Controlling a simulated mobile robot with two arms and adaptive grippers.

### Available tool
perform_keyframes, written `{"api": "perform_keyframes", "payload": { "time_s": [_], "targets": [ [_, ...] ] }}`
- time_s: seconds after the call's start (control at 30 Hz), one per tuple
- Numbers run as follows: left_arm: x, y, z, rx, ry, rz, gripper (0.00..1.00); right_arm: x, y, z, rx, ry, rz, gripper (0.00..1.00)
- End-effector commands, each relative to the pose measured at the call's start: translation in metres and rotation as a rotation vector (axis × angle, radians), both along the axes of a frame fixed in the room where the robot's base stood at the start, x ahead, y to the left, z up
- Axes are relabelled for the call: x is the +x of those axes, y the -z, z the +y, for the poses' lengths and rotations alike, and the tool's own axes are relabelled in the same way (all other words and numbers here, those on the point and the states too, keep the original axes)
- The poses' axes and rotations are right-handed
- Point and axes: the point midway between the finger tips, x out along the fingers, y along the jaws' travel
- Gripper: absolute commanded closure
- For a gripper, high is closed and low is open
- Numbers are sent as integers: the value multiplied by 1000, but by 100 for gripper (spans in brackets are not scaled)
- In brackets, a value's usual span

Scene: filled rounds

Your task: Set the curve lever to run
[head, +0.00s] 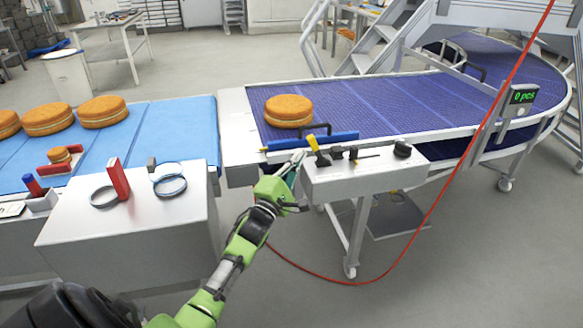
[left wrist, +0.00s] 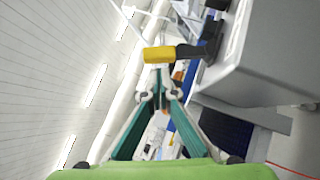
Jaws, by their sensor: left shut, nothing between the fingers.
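The curve lever (head: 319,151), with a yellow grip and a black shaft, stands on the white control box (head: 362,177) at the front edge of the curved conveyor. It tilts up and to the left in the head view. My left gripper (head: 299,159) is shut and empty just left of the lever, by the box's left end. In the left wrist view, the closed fingertips (left wrist: 160,88) sit just below the yellow grip of the lever (left wrist: 159,54); whether they touch it I cannot tell. My right gripper is not in view.
The box also carries a second dark lever and a black knob (head: 402,149). A filled round (head: 288,110) sits on the purple curve belt (head: 385,106). Several more lie on the blue belt (head: 150,133). A red cable crosses at right. A display (head: 522,97) reads 0 pcs.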

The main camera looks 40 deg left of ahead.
Motion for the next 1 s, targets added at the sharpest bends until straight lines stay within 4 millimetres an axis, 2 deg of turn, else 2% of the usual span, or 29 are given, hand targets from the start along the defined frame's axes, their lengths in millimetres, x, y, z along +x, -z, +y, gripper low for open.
{"api": "perform_keyframes", "payload": {
  "time_s": [0.1, 0.23, 0.63, 1.0],
  "targets": [
    [13, -4, 2, 0, 0, -1, 100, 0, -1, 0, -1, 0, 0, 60],
    [19, -6, 2, -1, 0, -1, 100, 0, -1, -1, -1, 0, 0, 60],
    [20, -7, 3, 2, 0, 2, 100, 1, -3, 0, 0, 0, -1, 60],
    [23, -12, 0, 36, 0, 43, 100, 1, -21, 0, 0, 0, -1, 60]
  ]
}}
